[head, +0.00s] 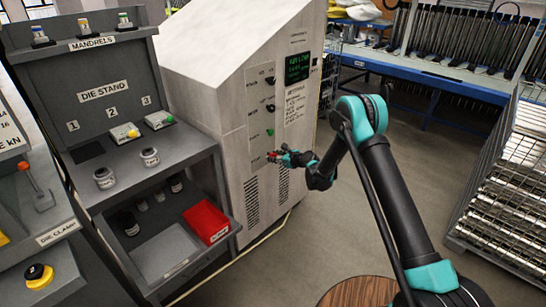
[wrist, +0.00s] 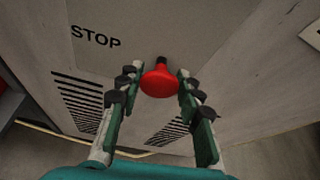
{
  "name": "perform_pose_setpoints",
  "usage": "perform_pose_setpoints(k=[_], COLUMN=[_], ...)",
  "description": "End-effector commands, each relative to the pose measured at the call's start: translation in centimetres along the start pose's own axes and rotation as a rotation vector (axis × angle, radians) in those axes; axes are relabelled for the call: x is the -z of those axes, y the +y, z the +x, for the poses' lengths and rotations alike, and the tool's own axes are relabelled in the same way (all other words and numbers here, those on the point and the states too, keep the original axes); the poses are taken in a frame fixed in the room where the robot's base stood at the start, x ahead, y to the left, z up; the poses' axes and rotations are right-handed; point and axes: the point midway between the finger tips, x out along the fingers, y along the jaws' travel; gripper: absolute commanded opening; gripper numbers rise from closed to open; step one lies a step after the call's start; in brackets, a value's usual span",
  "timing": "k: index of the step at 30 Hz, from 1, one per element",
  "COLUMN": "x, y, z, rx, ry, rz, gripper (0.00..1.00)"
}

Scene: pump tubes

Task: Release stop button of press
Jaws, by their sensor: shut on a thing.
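A red mushroom-shaped stop button (wrist: 160,80) sticks out on a dark stem from the pale cabinet front, beside the printed word STOP (wrist: 96,37). My gripper (wrist: 158,78) is shut on the button's red head, with a finger on each side of it in the wrist view. In the head view my gripper (head: 277,157) is at the lower part of the control panel of the pale cabinet (head: 215,65). The fingers partly hide the button there.
A die stand (head: 105,92) with jars stands left of the cabinet, with a red bin (head: 207,221) on its lower shelf. A black knob on a yellow base (head: 38,272) is at the lower left. A wire rack (head: 510,185) stands at right. Open floor lies between.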

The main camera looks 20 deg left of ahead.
Motion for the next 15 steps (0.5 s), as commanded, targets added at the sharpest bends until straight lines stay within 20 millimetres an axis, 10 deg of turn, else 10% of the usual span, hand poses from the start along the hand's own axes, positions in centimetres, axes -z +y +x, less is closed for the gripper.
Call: perform_pose_setpoints(k=[6,15], x=[0.1,0.08], y=[0.05,0.03], z=[-0.09,-0.15], rx=[-0.002,-0.001], ry=[0.002,0.001], rz=[0.0,0.0], gripper=[0.57,0.57])
